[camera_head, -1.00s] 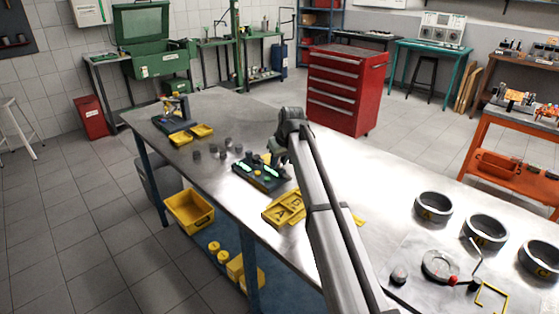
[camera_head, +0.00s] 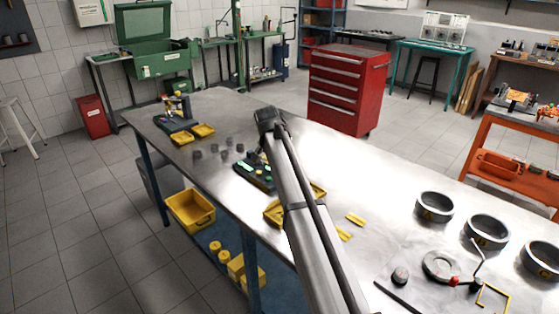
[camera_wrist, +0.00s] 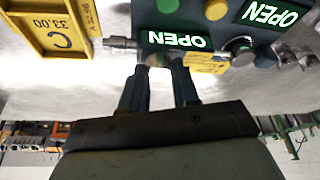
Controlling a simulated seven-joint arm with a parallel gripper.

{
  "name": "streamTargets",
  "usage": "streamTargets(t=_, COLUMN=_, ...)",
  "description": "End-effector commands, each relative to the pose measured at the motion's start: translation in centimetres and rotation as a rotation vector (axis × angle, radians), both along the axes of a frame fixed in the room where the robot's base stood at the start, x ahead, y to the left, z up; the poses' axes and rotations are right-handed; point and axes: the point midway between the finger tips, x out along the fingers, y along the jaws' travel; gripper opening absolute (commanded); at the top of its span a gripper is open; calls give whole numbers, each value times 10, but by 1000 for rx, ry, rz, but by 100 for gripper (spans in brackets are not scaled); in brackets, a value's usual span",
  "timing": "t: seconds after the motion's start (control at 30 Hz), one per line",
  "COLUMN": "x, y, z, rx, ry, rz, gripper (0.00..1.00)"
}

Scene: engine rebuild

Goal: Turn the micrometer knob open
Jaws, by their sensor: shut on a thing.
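The dark gauge block (camera_wrist: 222,42) fills the top of the wrist view, upside down. It carries two lit green displays reading OPEN, one (camera_wrist: 175,40) just above my fingers and one (camera_wrist: 270,13) at the upper right. My gripper (camera_wrist: 158,66) is shut on a small pale knob (camera_wrist: 157,60) at the block's edge, partly hidden by the fingers. Another round knob (camera_wrist: 239,45) is to the right, apart from my fingers. In the head view the block (camera_head: 252,174) is partly behind my arm, and my gripper is hidden there.
A yellow tray marked C (camera_wrist: 52,30) lies to the left in the wrist view. A yellow tag (camera_wrist: 207,63) is beside my right finger. In the head view, several dark cylinders (camera_head: 213,153) stand behind the block, and black rings (camera_head: 434,207) stand at right.

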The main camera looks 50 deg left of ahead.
Motion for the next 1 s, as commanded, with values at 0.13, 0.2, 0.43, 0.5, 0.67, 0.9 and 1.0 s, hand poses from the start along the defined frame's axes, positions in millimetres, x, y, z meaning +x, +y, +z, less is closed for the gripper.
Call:
streamTargets(t=0.13, x=-1, y=1, z=0, rx=-3, ry=2, rz=-122, gripper=0)
streamTargets(t=0.2, x=-1, y=1, z=0, rx=-3, ry=2, rz=-175, gripper=0)
streamTargets(t=0.43, x=-1, y=2, z=0, rx=-2, ry=3, rz=-311, gripper=0)
streamTargets(t=0.5, x=-1, y=2, z=0, rx=-2, ry=2, rz=-339, gripper=0)
streamTargets(t=0.67, x=-1, y=2, z=0, rx=-2, ry=3, rz=-383, gripper=0)
streamTargets(t=0.9, x=-2, y=2, z=-1, rx=-1, ry=4, rz=-405, gripper=0)
streamTargets(t=1.0, x=-2, y=2, z=-1, rx=0, ry=4, rz=-406, gripper=0)
